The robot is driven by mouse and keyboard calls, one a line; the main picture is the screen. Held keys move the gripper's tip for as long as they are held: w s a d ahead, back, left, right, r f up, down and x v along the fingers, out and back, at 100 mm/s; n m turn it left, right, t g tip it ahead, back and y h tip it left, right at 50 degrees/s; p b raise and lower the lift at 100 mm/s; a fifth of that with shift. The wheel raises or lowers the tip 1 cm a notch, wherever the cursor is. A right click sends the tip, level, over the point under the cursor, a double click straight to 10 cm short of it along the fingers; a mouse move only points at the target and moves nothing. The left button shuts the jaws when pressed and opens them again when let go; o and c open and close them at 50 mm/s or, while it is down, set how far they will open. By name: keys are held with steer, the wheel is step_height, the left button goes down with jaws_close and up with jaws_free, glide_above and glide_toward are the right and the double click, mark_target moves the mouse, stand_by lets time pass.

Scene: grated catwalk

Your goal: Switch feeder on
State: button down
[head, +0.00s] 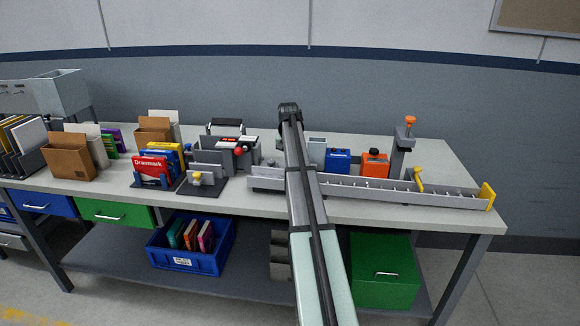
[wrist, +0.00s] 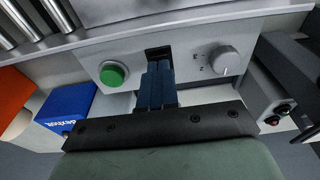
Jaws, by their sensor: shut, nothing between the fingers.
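In the wrist view a light grey control panel (wrist: 190,68) carries a round green button (wrist: 113,73) on the left and a grey rotary knob (wrist: 225,62) with small markings on the right. Between them is a dark recess (wrist: 158,52). My gripper (wrist: 158,70) is shut and empty, with its dark blue fingertips just at or in front of this recess. They hide part of it, and I cannot tell whether they touch it. In the head view my arm covers the panel area, and the fingertips are hidden.
A long grey roller rail (head: 400,191) runs along the bench front. A blue box (head: 339,160) and an orange box (head: 374,165) stand behind it. A post with an orange knob (head: 410,121) rises to the right. Card boxes and holders crowd the left.

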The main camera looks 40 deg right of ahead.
steer(key=shift+f, duration=0.55)
stand_by(0.4)
steer(key=shift+r, duration=3.55)
